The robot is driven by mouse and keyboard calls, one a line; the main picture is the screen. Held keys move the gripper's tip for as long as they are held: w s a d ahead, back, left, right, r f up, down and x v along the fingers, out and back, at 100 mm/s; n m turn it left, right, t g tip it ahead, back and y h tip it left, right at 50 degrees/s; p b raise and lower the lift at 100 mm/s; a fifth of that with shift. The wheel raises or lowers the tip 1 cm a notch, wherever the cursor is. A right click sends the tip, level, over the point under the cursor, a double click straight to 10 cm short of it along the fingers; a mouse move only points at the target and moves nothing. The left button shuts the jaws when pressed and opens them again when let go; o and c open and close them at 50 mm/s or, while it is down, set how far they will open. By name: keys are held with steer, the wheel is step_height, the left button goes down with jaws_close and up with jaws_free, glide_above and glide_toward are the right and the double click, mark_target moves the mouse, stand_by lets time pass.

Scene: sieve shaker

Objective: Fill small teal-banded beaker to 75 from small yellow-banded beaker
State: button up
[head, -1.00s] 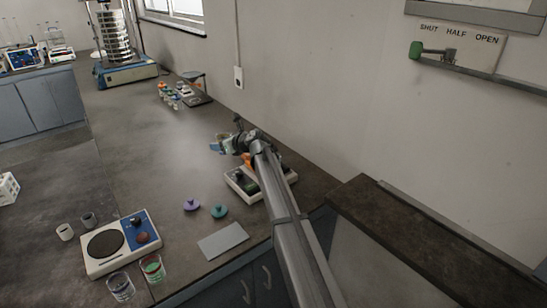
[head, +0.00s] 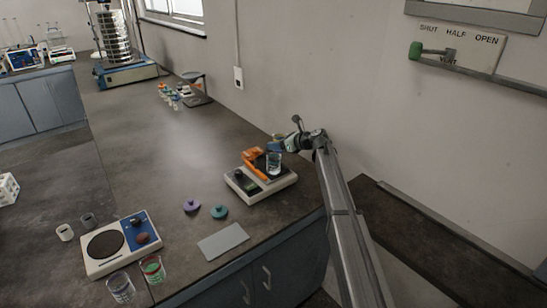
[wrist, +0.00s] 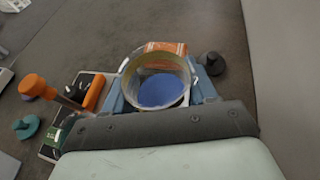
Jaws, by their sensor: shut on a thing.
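My gripper (head: 278,146) is shut on a small glass beaker with a yellowish band (head: 279,137), high over the right end of the bench. In the wrist view the held beaker (wrist: 158,92) sits between the blue fingers, with blue contents inside. A second small glass beaker (head: 274,163) with a bluish tint stands on the white bench device with orange parts (head: 262,191), just below my gripper. Its band looks teal, but it is too small to be sure. In the wrist view this second beaker is hidden.
A purple lid (head: 191,205), a teal lid (head: 219,211) and a grey sheet (head: 222,241) lie in front. A white and blue device (head: 100,268) stands at lower left, with two glass beakers beside it, one red and green (head: 152,268). The wall is close behind; mid-bench is clear.

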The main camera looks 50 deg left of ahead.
mark_target(277, 135)
steer(key=shift+w+d+f, duration=0.45)
steer(key=shift+w+d, duration=0.25)
steer(key=shift+w, duration=0.05)
steer(key=shift+s+d+n, duration=0.1)
steer(key=shift+s+n, duration=0.1)
steer(key=shift+n, duration=0.1)
steer(key=shift+s+d+r+n, duration=0.15)
steer(key=shift+s+r+n, duration=0.05)
steer(key=shift+s+n, duration=0.25)
steer(key=shift+s+r+t, duration=0.1)
steer(key=shift+r+t, duration=0.1)
steer(key=shift+t, duration=0.1)
steer(key=r, duration=0.1)
steer(key=r+n, duration=0.1)
steer(key=s+r+y, duration=0.1)
steer(key=shift+d+r+n+t, duration=0.3)
steer(key=shift+d+r+n, duration=0.05)
steer(key=shift+s+d+r+n+t+y, duration=0.15)
steer(key=shift+s+r+n, duration=0.1)
steer(key=shift+r, duration=0.15)
steer(key=shift+s+d+r+n+t+y, duration=0.15)
steer(key=shift+r+n, duration=0.1)
steer(key=shift+r, duration=0.15)
steer(key=shift+s+d+r+n+y, duration=0.1)
steer(key=shift+s+r+n+y, duration=0.25)
steer(key=shift+s+n, duration=0.2)
steer(key=shift+t, duration=0.3)
steer(key=shift+s+d+f+n+y, duration=0.2)
steer(key=shift+f+n+y, duration=0.15)
steer(key=shift+n, duration=0.4)
